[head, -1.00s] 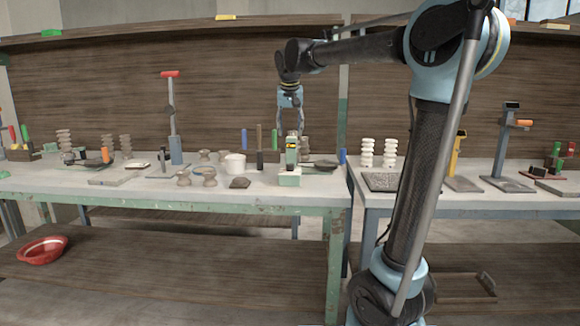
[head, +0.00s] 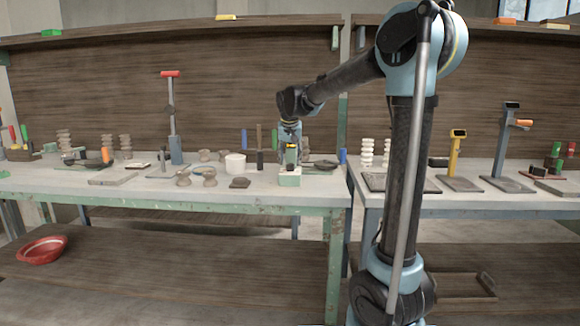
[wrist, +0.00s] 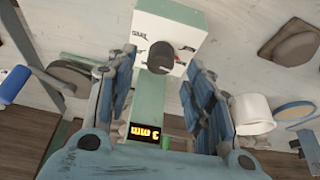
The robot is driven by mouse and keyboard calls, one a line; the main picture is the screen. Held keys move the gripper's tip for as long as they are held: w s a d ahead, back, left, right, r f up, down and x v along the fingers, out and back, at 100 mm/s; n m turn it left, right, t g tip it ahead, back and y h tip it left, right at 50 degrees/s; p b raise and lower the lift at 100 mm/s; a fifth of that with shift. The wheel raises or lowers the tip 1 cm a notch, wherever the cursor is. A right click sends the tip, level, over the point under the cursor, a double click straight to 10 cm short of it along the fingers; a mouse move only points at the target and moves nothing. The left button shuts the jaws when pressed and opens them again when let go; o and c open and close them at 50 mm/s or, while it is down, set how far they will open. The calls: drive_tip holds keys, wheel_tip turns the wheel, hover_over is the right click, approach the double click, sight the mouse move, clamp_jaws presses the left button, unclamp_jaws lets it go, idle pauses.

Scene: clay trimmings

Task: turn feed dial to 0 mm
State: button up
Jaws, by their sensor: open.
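The feed dial (wrist: 160,57) is a dark round knob on the white face of a small machine (wrist: 183,22) in the wrist view. Words and marks are printed beside it, too small to read surely. A lit display (wrist: 143,134) on the green column shows a 3 and "mm", upside down. In the head view the machine (head: 289,179) stands near the table's right end. My gripper (wrist: 160,64) is open, with one finger to each side of the dial as seen from the wrist. Contact with the dial is not visible. In the head view my gripper (head: 290,136) is above the machine.
A white cup (head: 236,164) and a dark lump (head: 240,183) stand left of the machine. A dark dish (head: 322,164) and a blue-handled tool (head: 343,156) are to its right. Upright handled tools (head: 259,137) stand close behind left.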

sight(290, 168)
drive_tip(key=shift+x, duration=1.75)
drive_tip(key=shift+c, duration=0.6)
drive_tip(key=c, duration=0.9)
